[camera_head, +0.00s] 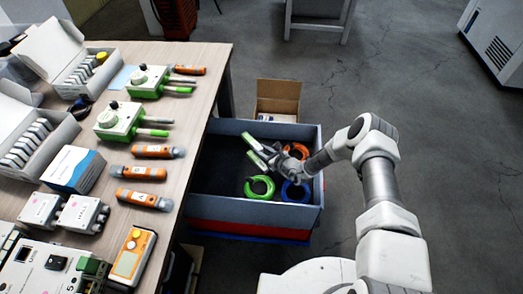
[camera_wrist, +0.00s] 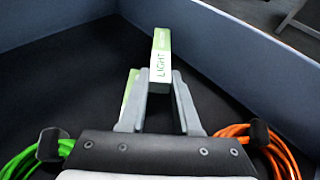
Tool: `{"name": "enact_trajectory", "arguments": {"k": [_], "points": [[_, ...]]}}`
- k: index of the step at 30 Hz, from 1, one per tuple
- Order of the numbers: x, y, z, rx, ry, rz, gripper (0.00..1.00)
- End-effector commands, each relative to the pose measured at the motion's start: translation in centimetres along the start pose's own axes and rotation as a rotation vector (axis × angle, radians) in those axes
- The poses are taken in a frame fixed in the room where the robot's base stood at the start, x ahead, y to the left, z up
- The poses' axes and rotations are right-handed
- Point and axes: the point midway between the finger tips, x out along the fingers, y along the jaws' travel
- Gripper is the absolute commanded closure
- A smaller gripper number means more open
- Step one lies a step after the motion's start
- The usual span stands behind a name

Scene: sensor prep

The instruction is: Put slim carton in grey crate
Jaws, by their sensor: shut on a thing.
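The slim carton (camera_wrist: 161,58), white and green with "LIGHT" on its side, is between the fingertips of my gripper (camera_wrist: 163,82), which is shut on it. In the head view my gripper (camera_head: 270,153) is over the inside of the grey crate (camera_head: 308,216), within its walls, with the carton (camera_head: 251,142) at its tips. The crate's dark floor and grey walls surround it in the wrist view. A second green-and-white strip (camera_wrist: 130,88) shows beside the left finger; I cannot tell whether it is separate. The carton's gap above the floor is unclear.
An open cardboard box (camera_head: 278,92) stands behind the crate. The workbench (camera_head: 190,107) at left holds sensors, orange tools and open cartons.

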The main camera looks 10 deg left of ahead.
Motion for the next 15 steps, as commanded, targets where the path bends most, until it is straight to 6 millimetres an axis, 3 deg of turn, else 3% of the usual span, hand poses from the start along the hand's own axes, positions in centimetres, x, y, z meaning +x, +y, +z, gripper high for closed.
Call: {"name": "enact_trajectory", "arguments": {"k": [8,9,13,15], "points": [[0.22,-0.02,-0.50,0.000,-0.001,0.000,1.00],[0.22,-0.02,-0.52,0.000,0.000,0.000,0.63],[0.21,-0.02,-0.51,0.000,0.000,0.000,0.40],[0.22,-0.02,-0.51,0.000,0.000,0.000,0.39]]}}
